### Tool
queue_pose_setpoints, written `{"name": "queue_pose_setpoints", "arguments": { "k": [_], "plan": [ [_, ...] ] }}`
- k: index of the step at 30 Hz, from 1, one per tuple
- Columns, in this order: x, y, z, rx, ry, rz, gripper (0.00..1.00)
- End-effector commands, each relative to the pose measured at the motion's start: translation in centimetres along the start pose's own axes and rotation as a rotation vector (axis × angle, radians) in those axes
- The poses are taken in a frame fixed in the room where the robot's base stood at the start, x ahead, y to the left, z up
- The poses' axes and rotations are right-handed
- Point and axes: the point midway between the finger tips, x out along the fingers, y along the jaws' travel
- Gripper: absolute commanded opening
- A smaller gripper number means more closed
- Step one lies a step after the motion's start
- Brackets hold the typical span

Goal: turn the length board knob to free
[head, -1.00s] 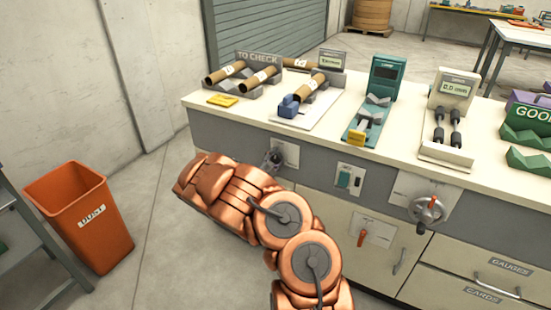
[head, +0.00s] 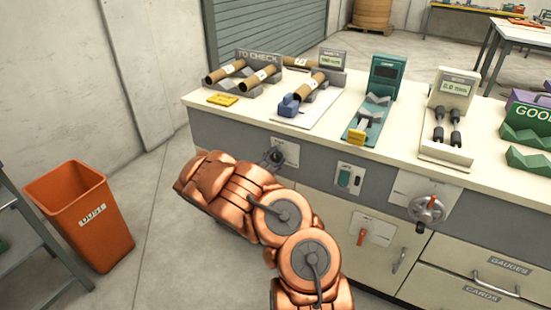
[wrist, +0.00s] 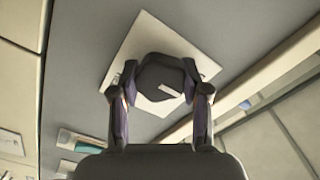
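The length board knob (wrist: 160,78) is a dark, many-sided knob with a short white mark, on a pale square plate (wrist: 148,35) in the wrist view. My gripper (wrist: 160,80) has one finger on each side of the knob, with the tips against its sides. In the head view the plate (head: 290,152) is on the grey front panel of the bench; my copper arm reaches it from below and partly hides knob and gripper. The length board (head: 312,112) with its blue slider (head: 289,106) lies above on the bench top, with a cardboard tube on it.
To the right on the panel are a green and white switch (head: 349,179), a red-handled lever (head: 362,237) and a handwheel (head: 427,209). An orange dust bin (head: 82,215) stands on the floor at left. The floor between bin and bench is clear.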

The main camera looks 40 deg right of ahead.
Motion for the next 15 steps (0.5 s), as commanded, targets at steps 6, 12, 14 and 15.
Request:
{"name": "queue_pose_setpoints", "arguments": {
  "k": [6, 12, 14, 15],
  "plan": [
    [-0.01, -0.03, 0.02, 0.0, -0.001, -0.001, 0.67],
    [0.0, -0.02, 0.0, 0.0, 0.0, 0.0, 0.71],
    [0.0, -0.01, 0.01, 0.0, 0.0, 0.0, 0.71],
    [-0.01, -0.01, 0.0, 0.001, 0.0, 0.0, 0.71]
  ]
}}
